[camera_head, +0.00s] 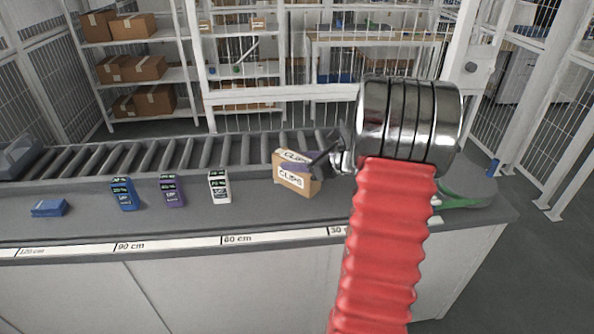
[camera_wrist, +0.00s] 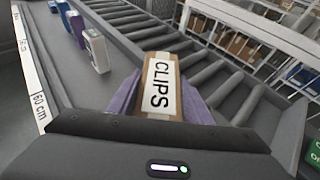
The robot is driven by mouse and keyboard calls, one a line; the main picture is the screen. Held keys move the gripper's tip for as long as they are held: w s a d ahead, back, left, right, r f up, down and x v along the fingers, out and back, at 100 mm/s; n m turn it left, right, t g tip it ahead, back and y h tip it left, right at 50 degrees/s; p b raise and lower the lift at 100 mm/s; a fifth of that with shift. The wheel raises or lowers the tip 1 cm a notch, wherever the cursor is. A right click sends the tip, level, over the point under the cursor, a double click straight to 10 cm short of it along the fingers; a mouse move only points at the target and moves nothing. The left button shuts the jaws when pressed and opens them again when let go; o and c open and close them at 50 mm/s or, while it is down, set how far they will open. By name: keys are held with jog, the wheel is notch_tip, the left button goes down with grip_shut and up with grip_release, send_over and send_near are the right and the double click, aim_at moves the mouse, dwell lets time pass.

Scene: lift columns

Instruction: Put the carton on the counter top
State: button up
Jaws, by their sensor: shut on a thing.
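The carton (camera_head: 297,176) is a small brown box with a white CLIPS label, slightly tilted, at the rear of the grey counter top (camera_head: 262,212) near the roller conveyor. In the wrist view the carton (camera_wrist: 160,72) sits between purple finger pads, its label facing the camera. My gripper (camera_head: 322,160) is shut on the carton, coming in from the right in the head view; my arm hides part of the counter there. I cannot tell whether the carton's base touches the counter.
A blue box (camera_head: 124,194), a purple box (camera_head: 173,190) and a white box (camera_head: 219,187) stand left of the carton. A flat blue item (camera_head: 48,208) lies further left. The roller conveyor (camera_head: 150,158) runs behind. The counter front near the ruler strip (camera_head: 180,243) is clear.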

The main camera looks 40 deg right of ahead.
jog(key=shift+f, duration=1.85)
jog(key=o, duration=1.3)
jog(key=shift+f, duration=0.1)
jog(key=v, duration=1.2)
